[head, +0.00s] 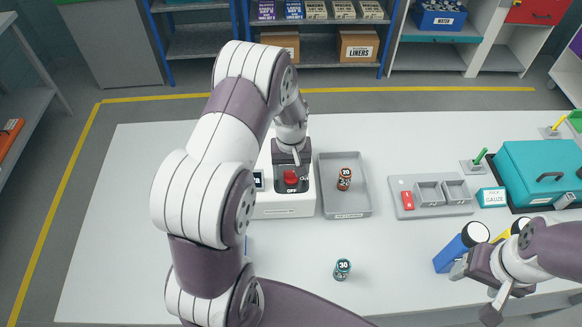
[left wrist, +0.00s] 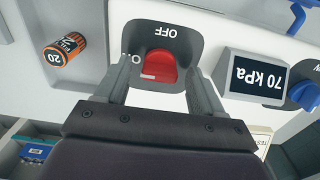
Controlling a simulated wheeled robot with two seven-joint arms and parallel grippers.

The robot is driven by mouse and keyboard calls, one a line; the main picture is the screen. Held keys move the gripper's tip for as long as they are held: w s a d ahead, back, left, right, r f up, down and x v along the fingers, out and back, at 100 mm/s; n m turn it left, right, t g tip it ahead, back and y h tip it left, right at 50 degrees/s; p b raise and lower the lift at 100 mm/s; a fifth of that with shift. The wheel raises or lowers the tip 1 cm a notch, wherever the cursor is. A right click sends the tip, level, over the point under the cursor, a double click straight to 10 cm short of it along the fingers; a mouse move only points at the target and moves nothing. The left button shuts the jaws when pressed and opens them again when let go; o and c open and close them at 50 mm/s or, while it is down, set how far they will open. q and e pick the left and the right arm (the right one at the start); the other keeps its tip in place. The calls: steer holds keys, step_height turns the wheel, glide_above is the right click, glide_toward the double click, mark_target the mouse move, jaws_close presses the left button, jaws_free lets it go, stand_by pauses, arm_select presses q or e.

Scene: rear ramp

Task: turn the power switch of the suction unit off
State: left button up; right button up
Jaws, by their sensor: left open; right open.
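The suction unit (head: 280,212) is a white box on the table. Its power switch (head: 290,177) is a red knob in a dark plate marked ON and OFF; it also shows in the left wrist view (left wrist: 163,68). The white mark on the knob lies on the side nearer ON. A display (left wrist: 256,76) reads 70 kPa. My left gripper (head: 291,164) is open above the switch, its fingers on either side of the knob; whether they touch it I cannot tell. My right gripper (head: 474,290) is open and empty at the right front.
A grey tray (head: 345,207) with an orange canister (head: 344,179) stands right of the unit. A teal canister (head: 342,269) stands in front. A blue knob (left wrist: 304,95) is beside the display.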

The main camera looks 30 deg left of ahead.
arm_select(q)
steer(key=c, duration=1.1)
steer(key=shift+o, duration=0.2)
steer(key=shift+m, duration=0.3)
steer(key=m, duration=0.3)
steer(key=shift+m+b, duration=0.3)
steer(key=m, duration=0.4)
steer(key=shift+m, duration=0.3)
steer(key=m, duration=0.4)
steer(key=shift+b, duration=0.4)
steer(key=shift+w+r+m, duration=0.1)
steer(key=shift+m, duration=2.5)
